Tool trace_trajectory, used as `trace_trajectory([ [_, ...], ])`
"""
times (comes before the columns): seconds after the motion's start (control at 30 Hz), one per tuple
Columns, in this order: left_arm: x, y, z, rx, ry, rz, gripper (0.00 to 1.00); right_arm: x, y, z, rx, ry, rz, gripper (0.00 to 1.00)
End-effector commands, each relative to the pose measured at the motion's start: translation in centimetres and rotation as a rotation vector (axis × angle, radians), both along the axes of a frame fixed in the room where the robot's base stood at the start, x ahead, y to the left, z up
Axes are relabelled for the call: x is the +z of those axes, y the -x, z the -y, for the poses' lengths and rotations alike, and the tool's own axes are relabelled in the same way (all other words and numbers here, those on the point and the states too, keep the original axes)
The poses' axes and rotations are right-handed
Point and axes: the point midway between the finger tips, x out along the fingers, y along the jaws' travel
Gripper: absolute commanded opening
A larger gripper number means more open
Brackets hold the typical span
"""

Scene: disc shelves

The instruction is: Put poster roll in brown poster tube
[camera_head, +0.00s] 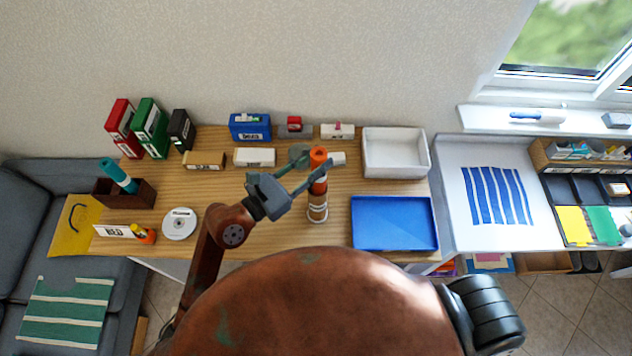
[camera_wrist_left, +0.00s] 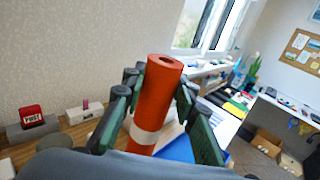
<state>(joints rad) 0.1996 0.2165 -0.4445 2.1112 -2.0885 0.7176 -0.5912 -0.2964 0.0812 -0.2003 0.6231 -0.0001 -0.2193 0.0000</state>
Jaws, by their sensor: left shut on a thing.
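An orange poster roll (camera_head: 318,155) with a white band stands about upright between the fingers of my left gripper (camera_head: 318,178). The gripper is shut on it below its top end. The roll (camera_wrist_left: 158,95) also shows in the left wrist view, between both dark green fingers (camera_wrist_left: 155,100). Directly below the roll in the head view is a brown tube-like thing (camera_head: 317,209) with pale rings, on the wooden table; it looks like the brown poster tube. I cannot tell whether the roll's lower end is inside it or above it. My right gripper is not in view.
A blue tray (camera_head: 394,224) lies right of the tube, with a white bin (camera_head: 395,171) behind it. Boxes (camera_head: 254,157) line the back. A white disc (camera_head: 179,224) and a brown holder with a teal roll (camera_head: 118,175) are at left. The table between disc and tube is mostly clear.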

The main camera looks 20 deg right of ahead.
Motion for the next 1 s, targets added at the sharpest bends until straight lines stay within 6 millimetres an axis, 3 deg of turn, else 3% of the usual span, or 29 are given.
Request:
trace_trajectory([
  [0.03, -1.7, 0.0, 0.0, 0.0, -0.002, -0.005, 0.0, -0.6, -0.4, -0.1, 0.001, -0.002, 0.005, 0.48],
  [0.1, -3.0, 0.0, 0.0, 0.0, 0.0, -0.006, 0.0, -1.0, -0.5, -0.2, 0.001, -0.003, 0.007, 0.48],
  [0.37, -5.2, 0.0, 0.0, 0.0, -0.001, 0.0, 0.0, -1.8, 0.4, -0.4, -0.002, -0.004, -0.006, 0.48],
  [0.63, -9.7, 0.0, 0.0, -0.001, 0.0, -0.003, 0.0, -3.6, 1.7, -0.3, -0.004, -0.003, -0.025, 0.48],
  [1.0, -10.2, 0.0, 0.0, 0.0, 0.0, 0.001, 0.0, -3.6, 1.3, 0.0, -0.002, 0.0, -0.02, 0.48],
])
